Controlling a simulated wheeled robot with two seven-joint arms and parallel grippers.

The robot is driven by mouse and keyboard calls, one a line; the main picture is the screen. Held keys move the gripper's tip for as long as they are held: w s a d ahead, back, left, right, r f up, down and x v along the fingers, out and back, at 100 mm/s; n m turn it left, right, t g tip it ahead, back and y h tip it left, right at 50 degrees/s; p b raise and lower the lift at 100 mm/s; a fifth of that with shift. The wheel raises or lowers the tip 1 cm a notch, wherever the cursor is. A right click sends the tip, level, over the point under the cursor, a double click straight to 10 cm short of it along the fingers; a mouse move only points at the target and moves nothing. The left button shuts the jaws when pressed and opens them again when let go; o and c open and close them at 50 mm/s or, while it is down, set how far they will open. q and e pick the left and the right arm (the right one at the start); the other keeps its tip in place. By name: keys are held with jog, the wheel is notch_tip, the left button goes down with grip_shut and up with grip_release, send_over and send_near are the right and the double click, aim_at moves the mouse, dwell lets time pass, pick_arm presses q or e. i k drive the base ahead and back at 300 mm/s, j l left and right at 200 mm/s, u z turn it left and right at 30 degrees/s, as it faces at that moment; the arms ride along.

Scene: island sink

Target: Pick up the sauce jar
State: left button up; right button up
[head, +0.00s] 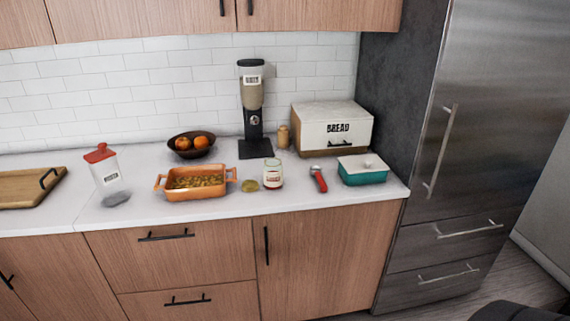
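The jar (272,174), which looks like the sauce jar, stands upright near the front of the white counter (230,208). It is pale glass with a red and white label, and its contents are too small to make out. A small round greenish-yellow item (249,186), perhaps a lid, lies just left of it. Neither of my grippers is in the head view, and nothing is touching the jar.
An orange baking dish (199,192) is left of the jar. A red-handled tool (319,181) and a teal container (362,176) are to its right. A dispenser (252,108) and bread box (332,126) stand behind. The fridge (470,130) bounds the right.

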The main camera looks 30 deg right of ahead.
aim_at(273, 169)
jog(key=z, duration=0.9)
